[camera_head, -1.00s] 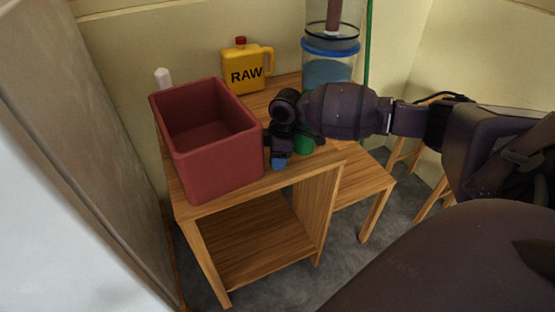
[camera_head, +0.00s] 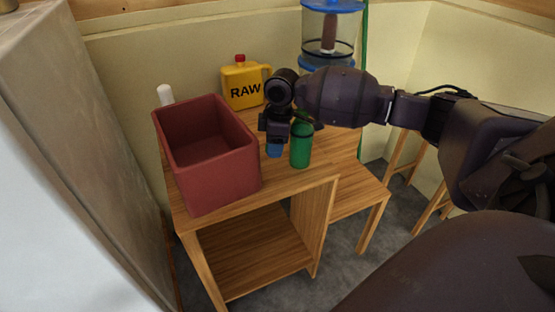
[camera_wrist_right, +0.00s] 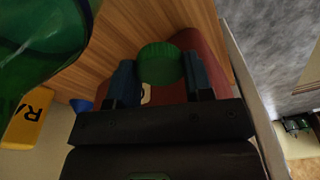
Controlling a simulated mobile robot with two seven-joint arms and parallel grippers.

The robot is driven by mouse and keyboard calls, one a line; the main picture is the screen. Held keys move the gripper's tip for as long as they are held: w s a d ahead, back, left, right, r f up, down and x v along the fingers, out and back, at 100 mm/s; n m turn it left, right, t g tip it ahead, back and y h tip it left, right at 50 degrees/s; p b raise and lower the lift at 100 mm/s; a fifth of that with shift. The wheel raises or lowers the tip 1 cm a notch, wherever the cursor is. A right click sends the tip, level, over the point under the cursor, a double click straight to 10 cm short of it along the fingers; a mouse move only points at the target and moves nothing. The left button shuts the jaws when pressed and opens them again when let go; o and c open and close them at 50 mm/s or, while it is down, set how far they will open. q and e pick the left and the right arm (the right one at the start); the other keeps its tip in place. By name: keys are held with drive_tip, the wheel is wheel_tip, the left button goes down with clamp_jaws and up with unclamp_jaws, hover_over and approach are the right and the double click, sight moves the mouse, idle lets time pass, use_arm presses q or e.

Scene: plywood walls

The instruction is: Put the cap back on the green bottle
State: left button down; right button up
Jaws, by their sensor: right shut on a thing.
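The green bottle (camera_head: 301,147) stands upright on the wooden table, right of the red bin. Its top is partly hidden by my right arm. In the right wrist view the bottle (camera_wrist_right: 40,40) looms large and close at the upper left. My right gripper (camera_head: 275,149) points down beside the bottle, on its left. In the right wrist view my right gripper (camera_wrist_right: 160,78) is shut on the green cap (camera_wrist_right: 160,63), which sits between its blue fingers. The cap is apart from the bottle. My left gripper is not in view.
The red bin (camera_head: 238,160) stands left of my gripper. A yellow RAW jug (camera_head: 243,86) and a white-topped object (camera_head: 165,94) stand behind. A clear blue-lidded container (camera_head: 345,35) is at the back right. The table front (camera_head: 290,183) is bare.

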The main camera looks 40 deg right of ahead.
wheel_tip(320, 180, up, 10)
drive_tip(key=p, duration=0.1)
drive_tip(key=shift+p, duration=0.3)
